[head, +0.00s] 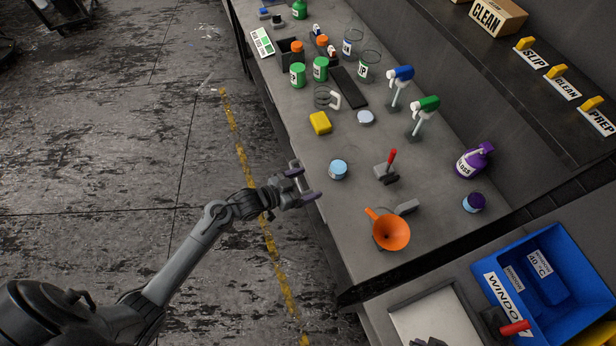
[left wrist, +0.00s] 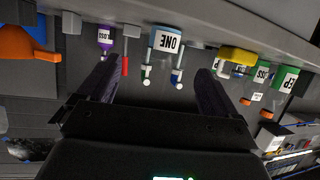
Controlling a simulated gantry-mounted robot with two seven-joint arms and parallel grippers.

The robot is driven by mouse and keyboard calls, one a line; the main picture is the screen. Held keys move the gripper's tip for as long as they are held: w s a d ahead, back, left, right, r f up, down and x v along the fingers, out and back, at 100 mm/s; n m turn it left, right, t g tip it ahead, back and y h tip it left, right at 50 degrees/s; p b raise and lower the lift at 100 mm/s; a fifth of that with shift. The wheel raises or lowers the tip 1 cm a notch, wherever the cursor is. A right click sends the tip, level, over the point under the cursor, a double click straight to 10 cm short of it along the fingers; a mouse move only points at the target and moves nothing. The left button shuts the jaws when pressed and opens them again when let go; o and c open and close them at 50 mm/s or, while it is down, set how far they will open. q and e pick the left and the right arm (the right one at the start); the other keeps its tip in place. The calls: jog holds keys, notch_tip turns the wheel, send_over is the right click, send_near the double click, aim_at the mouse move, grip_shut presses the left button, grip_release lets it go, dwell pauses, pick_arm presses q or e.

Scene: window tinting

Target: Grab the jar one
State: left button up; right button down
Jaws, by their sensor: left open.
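The jar one (head: 338,170) is a small light blue jar standing on the grey bench near its front edge. In the left wrist view, which is upside down, the jar (left wrist: 167,40) shows its white label reading ONE, between the fingers and beyond them. My left gripper (head: 305,181) is open and empty at the bench's front edge, left of the jar and apart from it. Its two dark fingers (left wrist: 158,68) show spread in the left wrist view. I do not see my right gripper clearly in either view.
A yellow sponge (head: 320,123) lies behind the jar, and a red-handled tool (head: 387,170) stands to its right. An orange funnel (head: 390,232) sits nearer the front. The bench right around the jar is clear.

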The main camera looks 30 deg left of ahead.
aim_at(331, 169)
pick_arm(q)
jog(key=shift+t, duration=0.3)
jog(key=w, duration=0.2)
jog(key=w+d+b, duration=0.1)
jog(key=w, duration=0.1)
jog(key=shift+w+r, duration=0.1)
jog(key=shift+r, duration=0.05)
jog(key=x, duration=0.3)
jog(key=shift+w, duration=0.1)
jog(key=shift+x, duration=1)
jog(key=shift+b+x, duration=0.3)
jog(key=shift+x, duration=1.85)
jog(key=shift+d+r, duration=0.15)
jog(key=shift+d, duration=0.05)
pick_arm(e)
jog(key=shift+w+d+f, duration=0.2)
jog(key=shift+d+f, duration=0.05)
jog(key=shift+f, duration=0.3)
jog(key=shift+w+d+f, duration=0.2)
jog(key=shift+d+f, duration=0.05)
jog(key=shift+f, duration=0.3)
pick_arm(q)
jog(key=c, duration=1.1)
jog(key=shift+o, duration=0.2)
pick_arm(e)
jog(key=shift+d, duration=0.15)
